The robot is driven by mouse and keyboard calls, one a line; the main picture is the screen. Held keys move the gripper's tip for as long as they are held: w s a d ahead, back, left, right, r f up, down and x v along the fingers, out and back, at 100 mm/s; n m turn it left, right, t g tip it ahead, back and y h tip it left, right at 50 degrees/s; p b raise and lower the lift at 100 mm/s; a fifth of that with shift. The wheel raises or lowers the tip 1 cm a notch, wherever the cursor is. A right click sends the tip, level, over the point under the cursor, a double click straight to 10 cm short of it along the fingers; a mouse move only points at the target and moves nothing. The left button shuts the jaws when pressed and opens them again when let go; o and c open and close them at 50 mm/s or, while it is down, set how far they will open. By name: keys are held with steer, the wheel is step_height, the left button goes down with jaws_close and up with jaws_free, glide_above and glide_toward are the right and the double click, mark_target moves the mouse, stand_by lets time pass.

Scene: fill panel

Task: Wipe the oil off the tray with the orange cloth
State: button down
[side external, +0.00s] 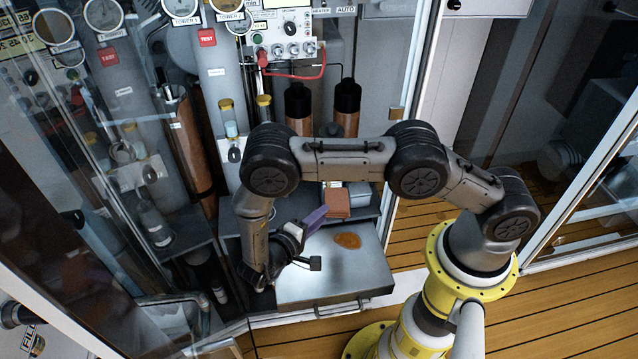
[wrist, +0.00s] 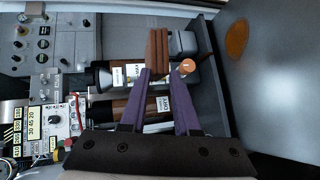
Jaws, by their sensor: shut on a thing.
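The orange-brown cloth (side external: 336,203) is a folded block at the tips of my gripper (side external: 322,213). The wrist view shows the cloth (wrist: 157,48) pinched between the ends of the purple fingers (wrist: 161,76). The oil is an orange-brown patch (side external: 348,241) on the grey metal tray (side external: 312,283). In the side view the cloth is above and behind the oil patch, near the tray's back edge, and appears raised off the tray. The wrist view shows the oil (wrist: 237,38) to the right of the cloth, apart from it, on the tray (wrist: 275,85).
Two dark-capped brown bottles (side external: 347,108) stand behind the tray. A small orange-capped container (wrist: 187,67) is close to the right finger in the wrist view. A control panel (side external: 288,36) and glass doors (side external: 75,150) enclose the area. The tray's front is clear.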

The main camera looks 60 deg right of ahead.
mark_target(347, 255)
step_height(347, 255, down, 15)
steer(key=shift+f, duration=0.1)
stand_by(0.7)
steer(key=shift+f, duration=0.45)
stand_by(0.5)
steer(key=shift+s+d, duration=2.85)
steer(key=shift+s, duration=0.05)
steer(key=shift+w, duration=0.1)
steer(key=shift+w+a, duration=2.85)
steer(key=shift+a, duration=0.05)
steer(key=shift+r, duration=0.1)
